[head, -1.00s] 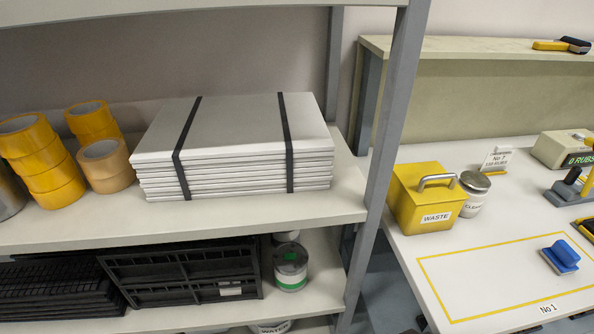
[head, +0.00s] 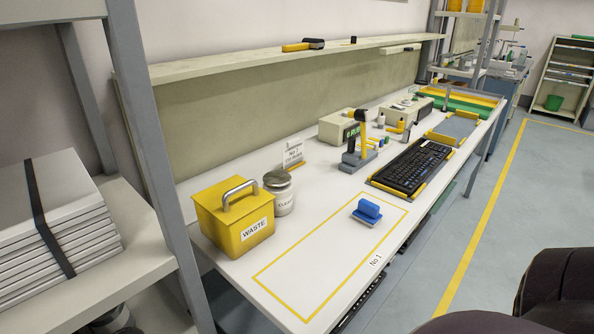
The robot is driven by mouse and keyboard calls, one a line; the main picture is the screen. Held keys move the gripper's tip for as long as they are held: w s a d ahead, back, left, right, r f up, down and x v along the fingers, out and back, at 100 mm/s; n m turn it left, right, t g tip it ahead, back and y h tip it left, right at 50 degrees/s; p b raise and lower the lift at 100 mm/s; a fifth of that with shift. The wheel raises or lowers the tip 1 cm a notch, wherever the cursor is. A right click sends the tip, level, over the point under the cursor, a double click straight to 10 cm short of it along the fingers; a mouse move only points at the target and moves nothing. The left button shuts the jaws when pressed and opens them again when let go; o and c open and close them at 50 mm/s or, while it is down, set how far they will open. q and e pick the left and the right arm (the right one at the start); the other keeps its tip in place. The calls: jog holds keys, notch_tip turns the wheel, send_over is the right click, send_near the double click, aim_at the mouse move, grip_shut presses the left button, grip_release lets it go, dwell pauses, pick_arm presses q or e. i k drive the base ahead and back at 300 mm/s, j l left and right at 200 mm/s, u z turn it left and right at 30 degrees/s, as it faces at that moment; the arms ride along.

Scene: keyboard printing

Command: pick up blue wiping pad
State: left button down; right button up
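The blue wiping pad (head: 367,211) lies on the white workbench (head: 290,262), inside the far right part of a yellow-outlined rectangle labelled No 1. It has a raised blue grip on a flat base. Nothing touches it. Neither of my grippers shows in the head view. A dark rounded shape at the lower right corner looks like part of my own body.
A yellow waste box (head: 234,216) and a lidded jar (head: 279,192) stand left of the outline. A black keyboard (head: 412,165) sits behind the pad, near a stand (head: 356,150). A shelf post (head: 160,150) rises at left. Floor (head: 440,250) at right is clear.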

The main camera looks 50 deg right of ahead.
aim_at(366, 213)
jog(key=l+z, duration=0.3)
jog(key=z, duration=0.15)
jog(key=l+z, duration=0.3)
jog(key=z, duration=0.2)
